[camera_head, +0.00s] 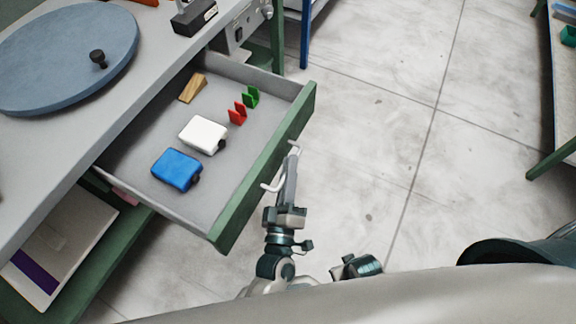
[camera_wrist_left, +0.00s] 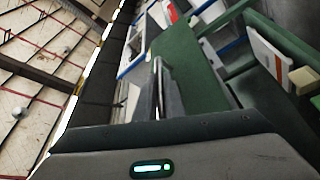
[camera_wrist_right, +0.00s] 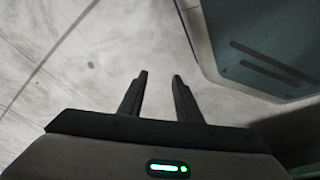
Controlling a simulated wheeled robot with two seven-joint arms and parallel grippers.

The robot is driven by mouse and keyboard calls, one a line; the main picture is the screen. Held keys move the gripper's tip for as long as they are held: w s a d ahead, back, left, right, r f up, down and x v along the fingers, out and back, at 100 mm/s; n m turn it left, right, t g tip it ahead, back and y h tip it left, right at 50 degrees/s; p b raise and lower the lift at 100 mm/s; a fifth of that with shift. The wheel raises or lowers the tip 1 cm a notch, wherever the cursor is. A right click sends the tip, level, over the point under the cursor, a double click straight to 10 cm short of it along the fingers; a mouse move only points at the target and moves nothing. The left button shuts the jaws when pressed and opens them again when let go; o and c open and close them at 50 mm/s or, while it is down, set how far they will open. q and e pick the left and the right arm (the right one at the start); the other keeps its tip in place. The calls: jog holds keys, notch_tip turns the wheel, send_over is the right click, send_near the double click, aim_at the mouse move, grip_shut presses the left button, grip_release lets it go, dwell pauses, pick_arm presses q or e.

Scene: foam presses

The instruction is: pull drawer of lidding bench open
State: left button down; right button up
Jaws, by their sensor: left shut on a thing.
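The drawer (camera_head: 262,174) of the lidding bench (camera_head: 60,165) stands pulled out, with its grey inside in view and its green front towards me. A pale bar handle (camera_head: 270,187) is on that front. My left gripper (camera_head: 291,165) is shut on the handle, its fingers close along the front's outer side. In the left wrist view the fingers (camera_wrist_left: 158,90) are close together beside the green front (camera_wrist_left: 190,65). My right gripper (camera_wrist_right: 158,90) is open and empty over the floor in the right wrist view.
The drawer holds a blue block (camera_head: 176,169), a white block (camera_head: 203,135), a wooden wedge (camera_head: 192,88), a red clip (camera_head: 237,113) and a green clip (camera_head: 251,97). A round blue-grey disc (camera_head: 60,55) lies on the bench top. The floor (camera_head: 400,120) to the right is clear.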

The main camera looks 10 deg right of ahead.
pick_arm(q)
jog(key=c, duration=1.8)
grip_release()
jog(key=shift+c, duration=0.2)
jog(key=shift+s, duration=0.1)
